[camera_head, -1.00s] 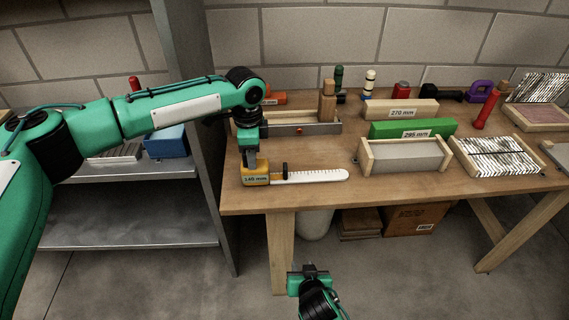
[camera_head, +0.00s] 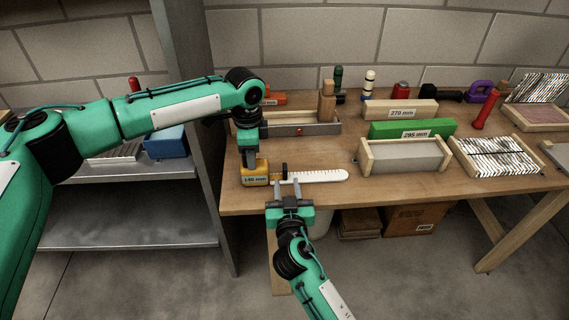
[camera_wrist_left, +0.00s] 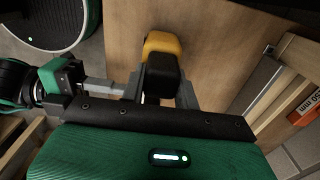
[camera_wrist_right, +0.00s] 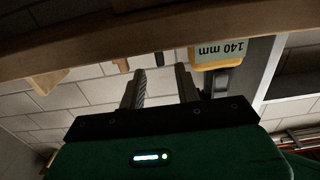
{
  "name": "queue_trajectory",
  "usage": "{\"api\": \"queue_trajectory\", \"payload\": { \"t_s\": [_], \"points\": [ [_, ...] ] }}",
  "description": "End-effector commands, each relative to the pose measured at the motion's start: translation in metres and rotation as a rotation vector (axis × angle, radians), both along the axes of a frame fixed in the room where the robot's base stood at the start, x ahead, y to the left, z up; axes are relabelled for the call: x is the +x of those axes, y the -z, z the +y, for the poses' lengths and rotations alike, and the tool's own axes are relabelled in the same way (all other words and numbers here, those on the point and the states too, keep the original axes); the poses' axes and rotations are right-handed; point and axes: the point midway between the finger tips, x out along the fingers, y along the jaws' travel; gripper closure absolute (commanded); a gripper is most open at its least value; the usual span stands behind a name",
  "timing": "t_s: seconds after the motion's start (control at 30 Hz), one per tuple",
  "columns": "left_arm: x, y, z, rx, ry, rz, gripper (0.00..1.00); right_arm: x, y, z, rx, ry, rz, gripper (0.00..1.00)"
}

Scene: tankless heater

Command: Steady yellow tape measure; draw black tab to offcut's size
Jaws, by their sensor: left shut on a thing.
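The yellow tape measure (camera_head: 255,180) stands near the table's front left edge, with a "140 mm" label. It also shows in the left wrist view (camera_wrist_left: 163,42) and the right wrist view (camera_wrist_right: 218,54). My left gripper (camera_head: 249,168) is shut on it from above. A white scale (camera_head: 322,176) runs right from it along the tabletop. The black tab (camera_head: 285,170) is on the scale close to the case. My right gripper (camera_head: 286,184) is open at the table's front edge. The tab (camera_wrist_right: 160,58) shows between its fingers, beyond their tips. I cannot tell which block is the offcut.
Labelled blocks lie behind: a green one (camera_head: 413,128) marked 295 mm, a wooden one (camera_head: 400,110) marked 270 mm and an orange one (camera_head: 274,97). A wooden-ended tray (camera_head: 405,156) stands right of the scale. A metal shelf (camera_head: 130,230) stands left.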

Motion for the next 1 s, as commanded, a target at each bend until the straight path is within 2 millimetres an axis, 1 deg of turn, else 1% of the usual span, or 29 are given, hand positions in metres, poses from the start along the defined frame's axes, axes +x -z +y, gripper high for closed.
{"api": "queue_trajectory", "payload": {
  "t_s": [0.03,0.3,0.5,0.7,0.93,0.97,1.0],
  "points": [
    [-0.001,0.002,0.000,0.001,0.000,0.002,1.00,0.010,0.000,0.000,-0.003,0.000,-0.002,0.67],
    [-0.001,0.002,0.000,0.001,0.000,0.002,1.00,0.055,0.000,0.000,-0.002,0.000,-0.001,0.67],
    [0.000,0.002,0.000,0.001,0.000,0.002,1.00,0.079,0.001,0.000,0.000,-0.001,0.001,0.67],
    [0.000,0.002,0.000,0.001,0.000,0.002,1.00,0.088,0.001,0.000,0.001,-0.001,0.001,0.67],
    [0.000,0.002,0.000,0.001,0.000,0.002,1.00,0.088,0.001,0.000,0.001,-0.001,0.002,0.67],
    [0.000,0.002,0.000,0.001,0.000,0.002,1.00,0.088,0.001,0.000,0.001,-0.001,0.001,0.69],
    [0.000,0.002,0.000,0.001,0.000,0.002,1.00,0.088,0.001,0.000,0.001,-0.001,0.001,0.77]
  ]
}}
